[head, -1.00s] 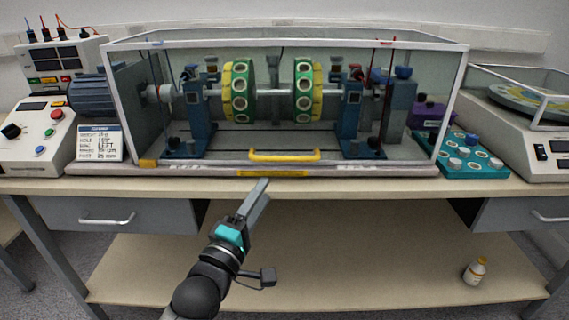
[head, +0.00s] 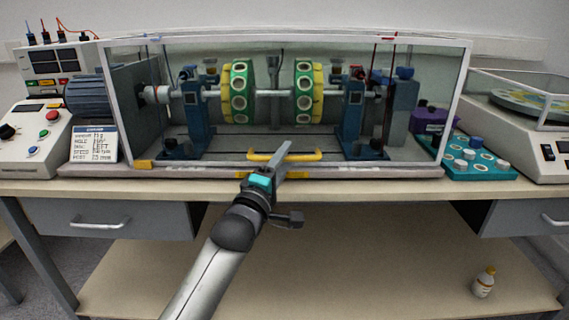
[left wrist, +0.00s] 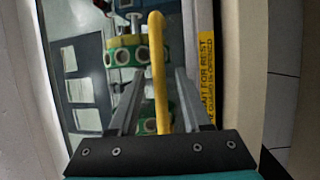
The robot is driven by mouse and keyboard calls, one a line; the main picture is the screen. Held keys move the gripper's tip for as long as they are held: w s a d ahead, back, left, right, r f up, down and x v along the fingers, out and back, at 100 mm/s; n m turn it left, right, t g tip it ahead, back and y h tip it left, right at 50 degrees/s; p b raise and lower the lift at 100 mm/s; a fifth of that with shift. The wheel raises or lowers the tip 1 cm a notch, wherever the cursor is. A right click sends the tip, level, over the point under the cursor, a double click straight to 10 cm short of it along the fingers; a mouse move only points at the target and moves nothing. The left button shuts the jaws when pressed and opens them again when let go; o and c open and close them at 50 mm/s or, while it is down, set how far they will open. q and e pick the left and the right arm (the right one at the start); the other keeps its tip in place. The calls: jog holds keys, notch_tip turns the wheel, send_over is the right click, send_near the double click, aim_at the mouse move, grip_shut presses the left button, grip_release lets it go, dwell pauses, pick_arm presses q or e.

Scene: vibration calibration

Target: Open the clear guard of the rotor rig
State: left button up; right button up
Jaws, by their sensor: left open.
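The clear guard (head: 420,110) with its white frame covers the rotor rig and looks closed. A yellow bar handle (head: 308,155) sits low on its front panel. Inside, two green and yellow discs (head: 238,92) are on a shaft between blue stands. My left gripper (head: 283,150) is at the handle in the head view, covering part of it. In the left wrist view, the handle (left wrist: 158,70) runs between the two open fingers (left wrist: 155,100); I see no clear contact. My right gripper is not in view.
A yellow warning label (left wrist: 206,75) is on the base edge beside the handle. A teal tray of weights (head: 475,160) and a scale (head: 540,130) stand right. A control box (head: 35,135) and a text card (head: 96,145) stand left. The lower shelf is mostly clear.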

pick_arm(q)
jog(key=shift+w+d, duration=0.1)
jog(key=shift+w, duration=0.1)
jog(key=shift+c, duration=0.2)
grip_shut()
dwell(1.2)
